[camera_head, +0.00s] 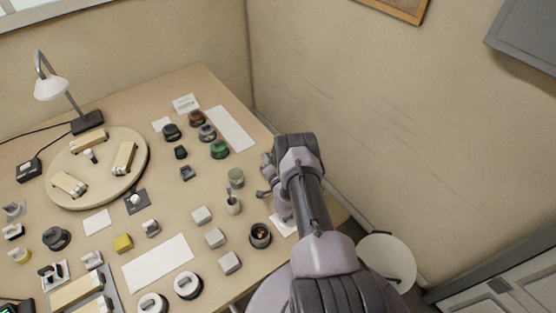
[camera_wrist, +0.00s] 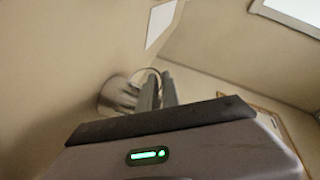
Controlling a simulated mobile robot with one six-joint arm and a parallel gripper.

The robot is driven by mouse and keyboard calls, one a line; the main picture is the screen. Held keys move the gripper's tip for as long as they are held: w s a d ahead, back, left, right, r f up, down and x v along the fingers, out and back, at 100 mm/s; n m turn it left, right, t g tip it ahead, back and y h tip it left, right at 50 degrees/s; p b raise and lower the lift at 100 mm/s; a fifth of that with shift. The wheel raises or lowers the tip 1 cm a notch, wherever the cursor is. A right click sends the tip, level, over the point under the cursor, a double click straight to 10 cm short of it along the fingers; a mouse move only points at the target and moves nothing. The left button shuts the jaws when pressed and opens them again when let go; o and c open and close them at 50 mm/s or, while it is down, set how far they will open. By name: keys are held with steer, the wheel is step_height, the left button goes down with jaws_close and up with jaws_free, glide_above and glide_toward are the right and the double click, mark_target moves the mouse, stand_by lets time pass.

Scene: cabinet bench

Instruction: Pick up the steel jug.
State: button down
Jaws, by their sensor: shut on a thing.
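The steel jug (camera_wrist: 117,95) shows in the wrist view as a shiny grey metal cylinder, tilted in the picture, just left of my fingers. A thin curved handle (camera_wrist: 150,71) arches from it to the fingers. My gripper (camera_wrist: 160,82) is shut on the jug at its handle side; the exact contact is partly hidden by the fingers. In the head view my arm reaches over the right edge of the bench and hides most of the gripper. Small grey parts show left of the wrist, and I cannot tell there which belong to the jug.
A lamp (camera_head: 52,88) and round board (camera_head: 110,185) stand left. A wall rises behind; a white bin (camera_head: 388,252) stands right.

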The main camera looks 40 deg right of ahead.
steer(key=shift+r, duration=0.1)
stand_by(0.3)
steer(key=a+p+v, duration=0.1)
steer(key=p+v, duration=0.1)
steer(key=v, duration=0.6)
steer(key=w+a+r+p+v, duration=0.1)
steer(key=p+v, duration=0.1)
steer(key=v, duration=0.6)
steer(key=shift+a+r, duration=0.2)
steer(key=shift+a, duration=0.2)
stand_by(0.4)
